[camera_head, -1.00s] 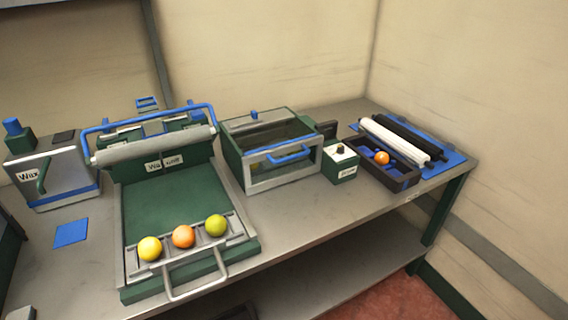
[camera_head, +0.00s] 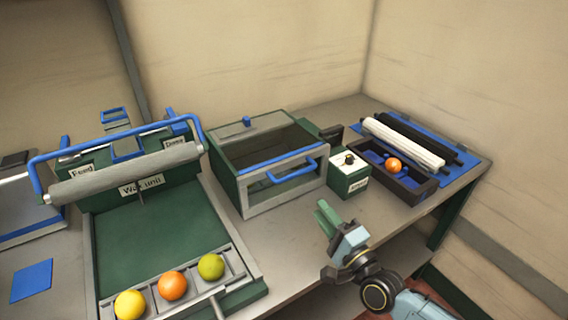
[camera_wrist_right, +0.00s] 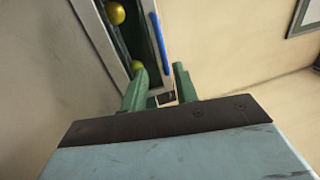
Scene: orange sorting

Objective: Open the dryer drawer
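The dryer (camera_head: 226,178) is a green and grey box with a glassy top, in the middle of the table. Its drawer front (camera_head: 262,204) has a grey frame and looks flush with the box. A blue bar handle (camera_head: 293,172) sticks out of the front; what looks like this handle shows in the right wrist view (camera_wrist_right: 158,38). My right gripper (camera_head: 324,217) is in front of the dryer, to the right of and below the handle, apart from it. Its green fingers, seen in the right wrist view (camera_wrist_right: 161,84), are open with nothing held. My left gripper is not in view.
A small white-green button box (camera_head: 349,177) stands just right of the dryer. A dark tray (camera_head: 408,195) with an orange (camera_head: 393,165) lies farther right. The wax unit (camera_head: 150,235) with several fruits is at left. Yellow fruit (camera_wrist_right: 137,66) shows behind the grey frame.

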